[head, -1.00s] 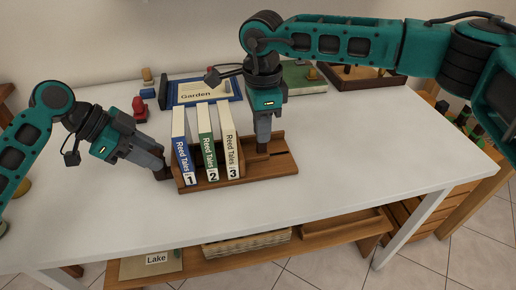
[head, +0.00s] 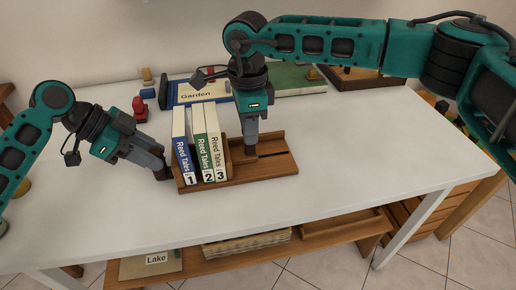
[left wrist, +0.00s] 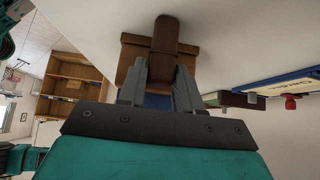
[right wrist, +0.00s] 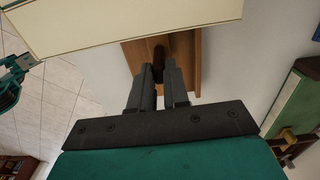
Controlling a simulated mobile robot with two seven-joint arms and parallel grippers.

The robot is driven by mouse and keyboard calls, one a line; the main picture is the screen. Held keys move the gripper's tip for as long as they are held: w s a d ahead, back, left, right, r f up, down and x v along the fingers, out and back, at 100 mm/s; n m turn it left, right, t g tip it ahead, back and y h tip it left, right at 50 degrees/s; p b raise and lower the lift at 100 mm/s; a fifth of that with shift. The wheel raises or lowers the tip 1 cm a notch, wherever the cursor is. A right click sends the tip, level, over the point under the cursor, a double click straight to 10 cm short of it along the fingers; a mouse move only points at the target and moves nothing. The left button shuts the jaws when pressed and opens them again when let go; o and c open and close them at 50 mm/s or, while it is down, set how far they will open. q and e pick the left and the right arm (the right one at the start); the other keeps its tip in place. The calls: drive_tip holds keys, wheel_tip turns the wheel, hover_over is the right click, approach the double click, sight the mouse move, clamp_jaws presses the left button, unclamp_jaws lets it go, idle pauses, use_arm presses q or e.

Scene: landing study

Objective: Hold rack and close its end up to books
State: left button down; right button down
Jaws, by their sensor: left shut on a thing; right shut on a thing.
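The wooden rack (head: 275,172) stands on the white table with three Reed Tales books. The blue book 1 (head: 183,160) is at the left, then the green book 2 (head: 203,158) and the cream book 3 (head: 219,160). Books 2 and 3 are close together; a narrow gap seems to lie between 1 and 2. My left gripper (head: 163,172) is shut on the rack's left end, whose brown piece shows in the left wrist view (left wrist: 165,40). My right gripper (head: 250,150) is shut on the sliding end (head: 230,150), beside book 3; its grip is partly hidden.
The blue Garden book (head: 195,94) and a green board (head: 300,82) lie behind the rack. A red object (head: 139,104) stands at the back left. A wooden tray (head: 360,78) is at the back right. The table's front and right are clear.

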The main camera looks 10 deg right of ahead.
drive_tip(key=shift+a, duration=0.55)
drive_tip(key=c, duration=1)
unclamp_jaws()
drive_tip(key=shift+d, duration=0.1)
drive_tip(key=shift+c, duration=0.2)
drive_tip(key=shift+r, duration=0.1)
wheel_tip(320, 180, up, 12)
